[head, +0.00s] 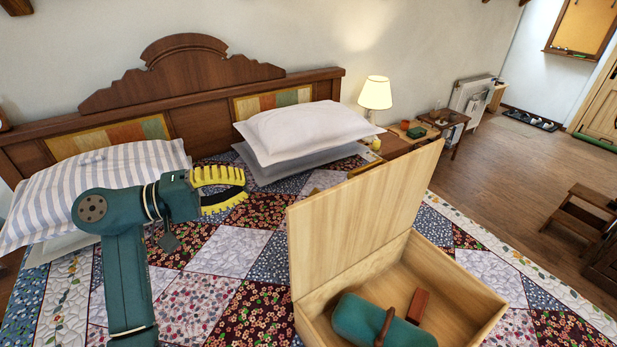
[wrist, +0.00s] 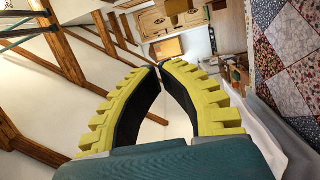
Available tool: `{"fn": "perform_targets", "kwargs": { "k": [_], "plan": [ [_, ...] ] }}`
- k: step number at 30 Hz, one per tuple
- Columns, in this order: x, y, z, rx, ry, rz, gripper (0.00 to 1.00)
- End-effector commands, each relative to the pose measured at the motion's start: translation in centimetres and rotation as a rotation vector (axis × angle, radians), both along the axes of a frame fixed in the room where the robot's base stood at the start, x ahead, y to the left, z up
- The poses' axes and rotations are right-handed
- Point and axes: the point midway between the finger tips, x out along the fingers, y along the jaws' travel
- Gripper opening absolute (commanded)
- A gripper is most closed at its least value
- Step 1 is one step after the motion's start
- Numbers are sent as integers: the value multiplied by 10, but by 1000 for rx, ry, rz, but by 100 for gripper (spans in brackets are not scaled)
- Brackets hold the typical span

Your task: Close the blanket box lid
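The wooden blanket box (head: 455,285) sits on the patchwork quilt at the lower right of the head view, its near part cut off by the frame. Its pale wood lid (head: 355,220) stands open, raised steeply along the box's left side. My gripper (head: 243,187) is in the air to the left of the lid, beyond its outer face and apart from it. Its yellow ridged fingers meet at the tips, with nothing between them. The fingers also show in the wrist view (wrist: 159,68), where the box is not visible.
A teal roll (head: 365,322) with a brown strap and a small red-brown block (head: 417,306) lie inside the box. A striped pillow (head: 120,180) and stacked white pillows (head: 305,130) lie by the headboard (head: 185,75). A lamp (head: 375,95) stands beyond the bed.

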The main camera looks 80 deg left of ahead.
Motion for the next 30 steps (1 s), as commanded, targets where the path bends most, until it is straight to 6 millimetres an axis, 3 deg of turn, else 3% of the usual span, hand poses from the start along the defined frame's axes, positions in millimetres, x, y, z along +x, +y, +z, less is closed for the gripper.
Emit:
{"fn": "perform_targets", "kwargs": {
  "k": [14, 21, 30],
  "plan": [
    [97, 11, 3, 0, 1, -6, 0],
    [109, -21, 0, 0, 1, -2, 0],
    [110, -25, -1, 1, 1, -2, 0]
  ]
}}
